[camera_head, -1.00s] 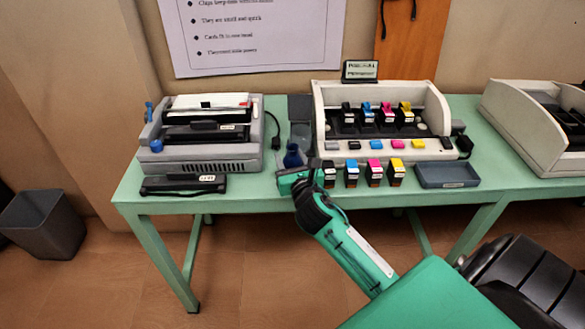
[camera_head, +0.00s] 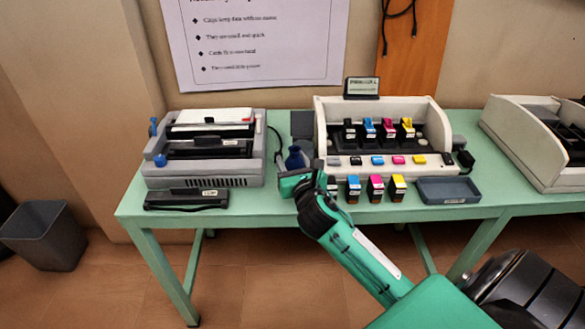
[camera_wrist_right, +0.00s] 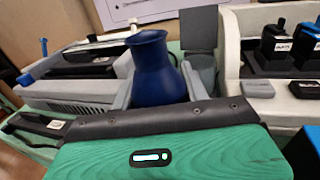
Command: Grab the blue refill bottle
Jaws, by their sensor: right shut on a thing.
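The blue refill bottle (camera_head: 294,157) is a dark blue, narrow-necked bottle with a flared rim. My right gripper (camera_head: 293,172) is shut on it near the front edge of the green table, between the grey machine and the white cartridge stand. The right wrist view shows the bottle (camera_wrist_right: 158,72) upright between the two grey fingers (camera_wrist_right: 157,88). Its base is hidden behind the gripper body, so I cannot see whether it touches the table. My left gripper is not in view.
The grey machine (camera_head: 215,182) stands left on the green table (camera_head: 130,203), with a black bar (camera_head: 186,199) before it. The white cartridge stand (camera_head: 326,118) is right, with several ink cartridges in front and a blue-grey tray (camera_head: 448,190). A grey bin (camera_head: 45,237) is on the floor.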

